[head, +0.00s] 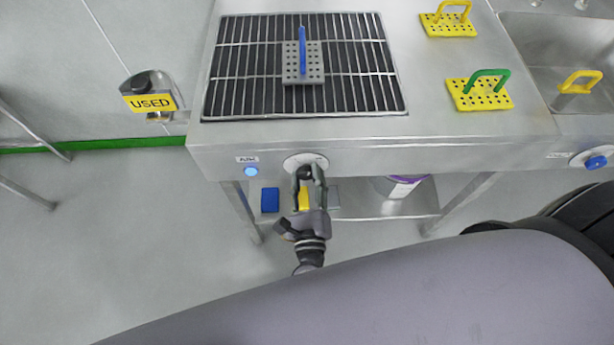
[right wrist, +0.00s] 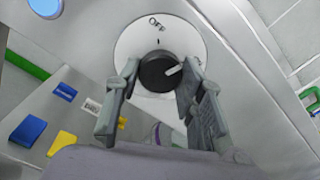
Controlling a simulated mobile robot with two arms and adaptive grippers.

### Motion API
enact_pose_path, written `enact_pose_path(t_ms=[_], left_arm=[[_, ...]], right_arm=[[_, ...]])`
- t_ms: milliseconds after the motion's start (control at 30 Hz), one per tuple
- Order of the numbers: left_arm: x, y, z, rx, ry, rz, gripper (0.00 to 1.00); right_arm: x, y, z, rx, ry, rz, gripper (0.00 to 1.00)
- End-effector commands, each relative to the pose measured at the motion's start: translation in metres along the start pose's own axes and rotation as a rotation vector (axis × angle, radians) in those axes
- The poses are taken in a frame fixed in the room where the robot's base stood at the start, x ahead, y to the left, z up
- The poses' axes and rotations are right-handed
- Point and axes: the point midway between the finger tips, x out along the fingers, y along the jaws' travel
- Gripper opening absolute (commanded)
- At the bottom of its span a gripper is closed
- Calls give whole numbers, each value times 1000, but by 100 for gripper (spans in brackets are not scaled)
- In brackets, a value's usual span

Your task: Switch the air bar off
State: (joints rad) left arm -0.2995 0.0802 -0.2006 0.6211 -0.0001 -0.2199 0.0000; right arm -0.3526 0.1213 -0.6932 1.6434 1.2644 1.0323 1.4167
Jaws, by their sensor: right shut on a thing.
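The air bar's dark knob (right wrist: 156,74) sits on a round white dial plate (right wrist: 137,45) on the front of the steel bench. "OFF" is printed at the top of the plate in the right wrist view. The knob's white mark points to the right, away from "OFF". My right gripper (head: 309,178) is shut on the knob, one finger on each side; it also shows in the right wrist view (right wrist: 158,88). A blue lamp (head: 251,171) beside the dial looks lit. My left gripper is not in view.
A slatted grate (head: 240,90) on the bench bears a grey perforated plate with a blue handle (head: 302,50). Yellow plates (head: 478,93) stand to the right, near a sink. A second, blue knob (head: 596,162) is at far right. A "USED" sign (head: 151,102) is at left.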

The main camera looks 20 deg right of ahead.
Motion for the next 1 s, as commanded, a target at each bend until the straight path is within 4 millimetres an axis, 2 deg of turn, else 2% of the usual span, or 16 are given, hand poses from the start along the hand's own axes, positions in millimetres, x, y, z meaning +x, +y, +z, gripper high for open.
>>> enact_pose_path(t_ms=[700,1000], left_arm=[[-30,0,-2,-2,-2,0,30],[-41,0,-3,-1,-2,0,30]], right_arm=[[0,-2,3,-680,1,0,8],[0,-2,3,-921,0,1,8]])
